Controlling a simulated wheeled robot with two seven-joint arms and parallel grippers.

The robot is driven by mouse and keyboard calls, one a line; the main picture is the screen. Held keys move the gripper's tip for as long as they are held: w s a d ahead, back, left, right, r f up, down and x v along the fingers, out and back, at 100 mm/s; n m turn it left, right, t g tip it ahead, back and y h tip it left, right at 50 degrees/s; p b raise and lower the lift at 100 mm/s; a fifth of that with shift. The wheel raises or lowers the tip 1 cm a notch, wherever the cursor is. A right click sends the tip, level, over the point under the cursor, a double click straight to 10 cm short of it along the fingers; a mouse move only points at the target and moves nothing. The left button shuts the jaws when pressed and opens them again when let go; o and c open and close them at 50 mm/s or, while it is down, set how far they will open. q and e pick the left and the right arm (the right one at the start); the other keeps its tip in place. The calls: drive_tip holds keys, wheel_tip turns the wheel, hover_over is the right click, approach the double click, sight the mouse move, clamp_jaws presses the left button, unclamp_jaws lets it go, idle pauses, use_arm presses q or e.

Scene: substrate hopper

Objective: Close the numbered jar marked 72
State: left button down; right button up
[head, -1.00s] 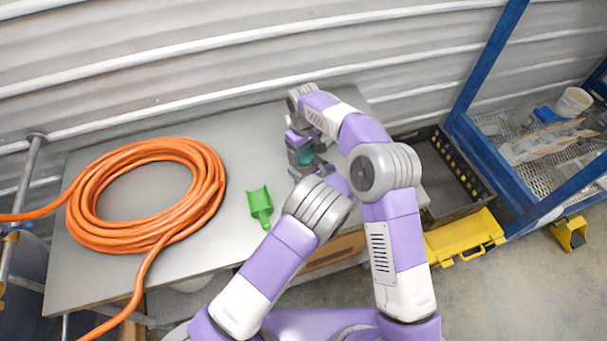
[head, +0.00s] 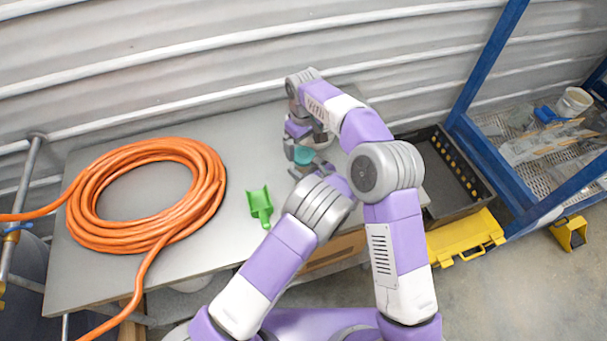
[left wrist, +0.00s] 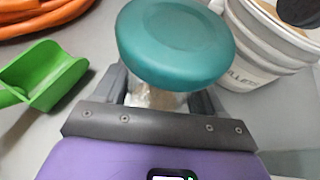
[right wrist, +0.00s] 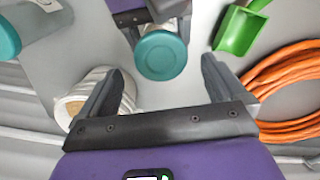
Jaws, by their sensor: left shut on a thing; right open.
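A clear jar (left wrist: 155,97) with a teal lid (left wrist: 175,45) stands between my left gripper's fingers (left wrist: 160,90), which are shut on its body under the lid. The lid sits on top of the jar; I cannot tell how tightly. It shows in the head view (head: 306,155) and in the right wrist view (right wrist: 161,54). My right gripper (right wrist: 163,68) is open, above the lid and apart from it, with nothing between its fingers. No number is readable on the held jar. A second teal-lidded container (right wrist: 8,40) is partly cut off in the right wrist view.
A white lettered bucket (left wrist: 262,50) stands close beside the jar. A green scoop (head: 260,206) lies on the grey table (head: 100,285), left of the jar. A coiled orange hose (head: 205,200) fills the table's left side. A dark crate (head: 440,175) stands right of the table.

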drive_tip(key=shift+r, duration=0.3)
drive_tip(key=shift+o, duration=0.2)
wheel_tip(320, 180, up, 8)
drive_tip(key=shift+f, duration=0.25)
use_arm(q)
unclamp_jaws()
idle(0.3)
drive_tip(key=shift+d, duration=0.1)
